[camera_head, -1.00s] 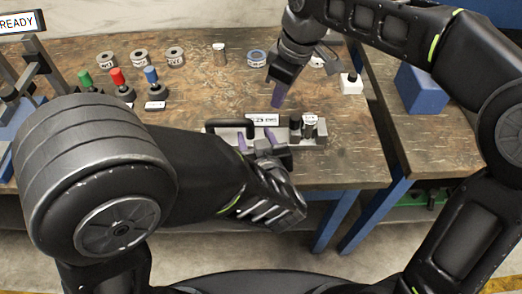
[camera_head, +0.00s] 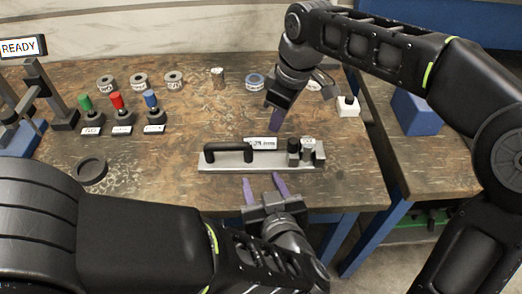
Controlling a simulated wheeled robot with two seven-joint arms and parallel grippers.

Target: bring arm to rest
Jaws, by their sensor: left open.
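A grey metal bar (camera_head: 222,165) with a black handle (camera_head: 227,150) at its left and dark and silver cylinders (camera_head: 306,150) at its right lies on the wooden bench; it may be the microscope arm. A white label (camera_head: 262,144) stands behind it. My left gripper (camera_head: 265,188) is open and empty at the bench's front edge, its two purple fingers apart and pointing at the bar without visible contact. My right gripper (camera_head: 275,122) points down behind the bar; only one purple finger shows clearly, so its opening is hidden.
A black round ring (camera_head: 90,171) lies at the left. Green, red and blue knobs (camera_head: 117,101) stand behind it, and several labelled rings line the back. A stand with a READY sign (camera_head: 19,47) is far left. A white block (camera_head: 347,108) and blue box (camera_head: 415,111) are right.

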